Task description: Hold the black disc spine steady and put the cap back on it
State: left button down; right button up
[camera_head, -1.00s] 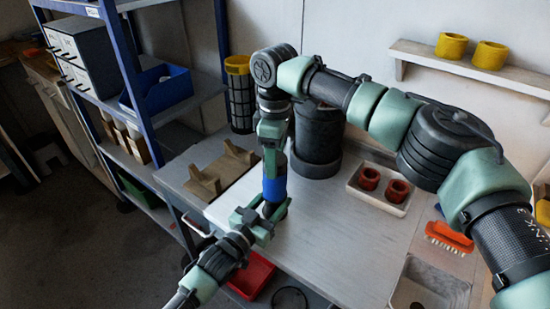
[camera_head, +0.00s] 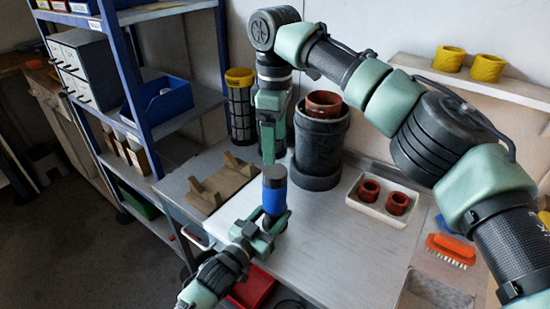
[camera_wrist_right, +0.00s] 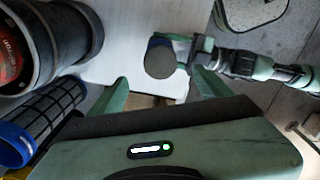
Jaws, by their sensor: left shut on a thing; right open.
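An upright short cylinder, blue with a dark grey top end (camera_head: 274,176), stands at the near edge of the bench in the head view. I take it for the disc spine. I cannot tell whether its dark end is the cap or the spine itself. My left gripper (camera_head: 266,228) is shut on its lower part, which it hides. My right gripper (camera_head: 271,158) is open and empty, pointing down just above the top. In the right wrist view, the dark round top (camera_wrist_right: 160,60) shows beyond and between the open fingers (camera_wrist_right: 163,88).
A black canister (camera_head: 318,150) holding a red ring (camera_head: 323,103) stands behind. A yellow-rimmed cage (camera_head: 239,105) stands beside it; a blue-rimmed cage (camera_wrist_right: 45,118) shows in the wrist view. A wooden cradle (camera_head: 222,183) lies left. A white tray (camera_head: 374,208) with red rings and a brush (camera_head: 450,249) lie right.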

jog(key=shift+r, duration=1.45)
pick_arm(q)
jog(key=c, duration=0.5)
grip_release()
jog(key=shift+v, duration=3.9)
pick_arm(e)
jog(key=shift+f, duration=0.15)
pick_arm(q)
jog(key=shift+f, duration=0.15)
